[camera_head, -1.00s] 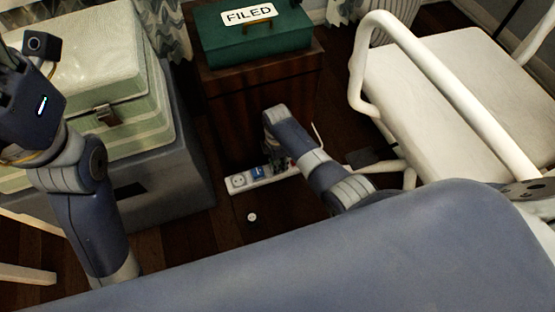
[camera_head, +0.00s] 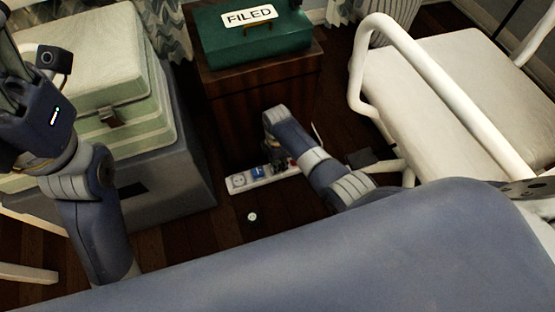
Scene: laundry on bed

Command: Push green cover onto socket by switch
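A white power strip (camera_head: 238,183) lies on the dark wooden floor in front of the brown cabinet. A bare round socket shows at its left end, and a blue piece (camera_head: 258,173) sits beside that socket. My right arm reaches over the strip's right part and hides it. My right gripper's fingers are hidden there, so I cannot tell what they touch. No green cover can be made out. A small round white item (camera_head: 252,217) lies on the floor in front of the strip. My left gripper (camera_head: 12,75) is raised at the far left, partly out of frame, away from the strip.
A green box labelled FILED (camera_head: 252,38) stands on the brown cabinet (camera_head: 262,92). Pale green cases (camera_head: 100,65) sit on a grey box (camera_head: 165,190) at left. A white-railed chair or bed (camera_head: 460,85) stands at right. Open floor lies around the small white item.

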